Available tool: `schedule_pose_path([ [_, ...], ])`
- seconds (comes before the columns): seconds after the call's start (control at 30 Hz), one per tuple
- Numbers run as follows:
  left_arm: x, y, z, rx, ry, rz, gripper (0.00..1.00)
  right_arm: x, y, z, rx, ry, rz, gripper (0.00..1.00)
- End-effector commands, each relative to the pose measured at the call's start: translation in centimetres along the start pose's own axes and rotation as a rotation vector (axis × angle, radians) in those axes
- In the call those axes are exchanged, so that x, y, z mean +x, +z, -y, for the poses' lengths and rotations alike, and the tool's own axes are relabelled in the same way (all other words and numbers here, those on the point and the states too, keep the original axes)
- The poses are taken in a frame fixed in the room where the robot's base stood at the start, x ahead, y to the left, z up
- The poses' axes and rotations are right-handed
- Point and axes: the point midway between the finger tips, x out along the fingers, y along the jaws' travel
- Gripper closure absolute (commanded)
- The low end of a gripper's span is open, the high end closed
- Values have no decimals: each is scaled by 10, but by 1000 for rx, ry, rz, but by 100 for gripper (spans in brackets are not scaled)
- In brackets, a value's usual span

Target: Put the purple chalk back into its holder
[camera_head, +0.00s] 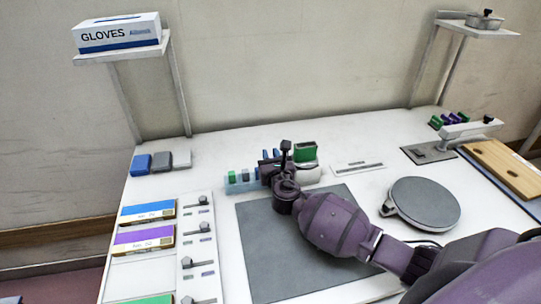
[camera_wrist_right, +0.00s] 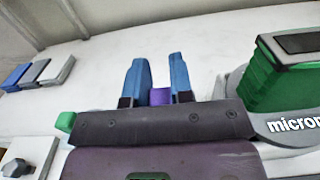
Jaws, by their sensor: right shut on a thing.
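My right gripper (camera_head: 271,154) reaches over the back edge of the grey mat, with its two blue fingers pointing away from me. In the right wrist view its fingers (camera_wrist_right: 160,62) are shut on the purple chalk (camera_wrist_right: 160,97), which sits low between them near the palm. In the head view I cannot make out the chalk. The pale blue translucent holder (camera_head: 243,187) stands just left of the gripper, with a green chalk (camera_head: 232,176) in it. The gripper hides the holder's right part. In the wrist view a green chalk end (camera_wrist_right: 65,121) shows at the palm's left. My left gripper is out of view.
A white device with a green block (camera_head: 305,152) stands close right of the gripper. The grey mat (camera_head: 270,255) is bare in front. A round grey plate (camera_head: 425,203) lies at right. Blue and grey blocks (camera_head: 161,161) sit back left. A glove box (camera_head: 117,33) is on a shelf.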

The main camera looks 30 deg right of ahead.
Motion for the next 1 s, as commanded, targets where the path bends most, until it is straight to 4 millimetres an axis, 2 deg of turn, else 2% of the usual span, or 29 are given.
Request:
schedule_pose_path([
  [0.53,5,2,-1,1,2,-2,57,0,-7,0,0,0,0,100],
  [0.57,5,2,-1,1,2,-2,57,0,-7,0,0,0,0,77],
  [0.73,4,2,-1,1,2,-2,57,0,-7,0,0,0,0,51],
  [1.0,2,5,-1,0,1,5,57,0,-7,0,0,0,0,49],
])
